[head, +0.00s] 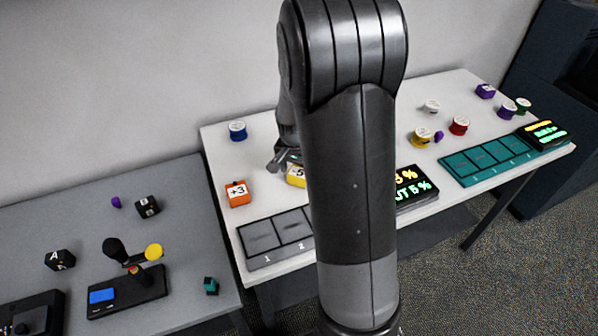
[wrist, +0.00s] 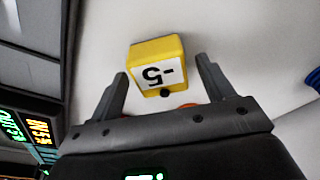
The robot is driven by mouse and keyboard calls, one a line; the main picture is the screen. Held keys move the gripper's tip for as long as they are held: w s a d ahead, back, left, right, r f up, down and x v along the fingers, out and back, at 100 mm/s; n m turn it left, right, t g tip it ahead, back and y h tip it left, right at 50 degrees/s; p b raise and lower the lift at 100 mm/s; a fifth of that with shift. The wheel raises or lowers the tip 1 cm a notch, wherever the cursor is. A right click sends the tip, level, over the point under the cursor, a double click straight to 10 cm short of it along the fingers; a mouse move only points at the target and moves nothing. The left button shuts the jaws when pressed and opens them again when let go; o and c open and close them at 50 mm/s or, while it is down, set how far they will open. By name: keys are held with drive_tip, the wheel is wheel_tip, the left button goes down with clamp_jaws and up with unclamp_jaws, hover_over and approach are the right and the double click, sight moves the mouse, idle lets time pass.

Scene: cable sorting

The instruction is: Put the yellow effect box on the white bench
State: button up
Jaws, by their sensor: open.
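The yellow effect box (head: 296,176) sits on the white bench (head: 262,206), partly hidden by my arm in the head view. In the wrist view the yellow box (wrist: 172,48) shows a white face marked "-5". My gripper (head: 283,160) is beside the box in the head view. In the wrist view my gripper (wrist: 162,70) is open, with one finger to each side of the box and the box around the fingertips. I cannot tell whether the fingers touch it.
An orange "+3" box (head: 237,193) and a blue spool (head: 237,131) are nearby on the bench. A grey numbered tray (head: 262,262), a lit display (head: 415,190) and a teal tray (head: 465,180) line the front. A grey table (head: 185,235) stands left.

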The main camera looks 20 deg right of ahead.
sight(296, 176)
wheel_tip(296, 176, up, 11)
drive_tip(key=s+a, duration=0.1)
drive_tip(key=s+a+r+n+t, duration=0.1)
drive_tip(key=s+a+r+n, duration=0.1)
drive_tip(key=s, duration=0.5)
drive_tip(key=s+a+r+n+t, duration=0.2)
drive_tip(key=s+a+r+n, duration=0.1)
drive_tip(key=s, duration=0.4)
drive_tip(key=s+a+r+n+t+y, duration=0.1)
drive_tip(key=s+a+r+n, duration=0.2)
drive_tip(key=s+r, duration=0.3)
drive_tip(key=shift+s+a+r+n, duration=0.15)
drive_tip(key=shift+s+n, duration=0.35)
drive_tip(key=shift+s, duration=0.45)
drive_tip(key=shift+o, duration=0.3)
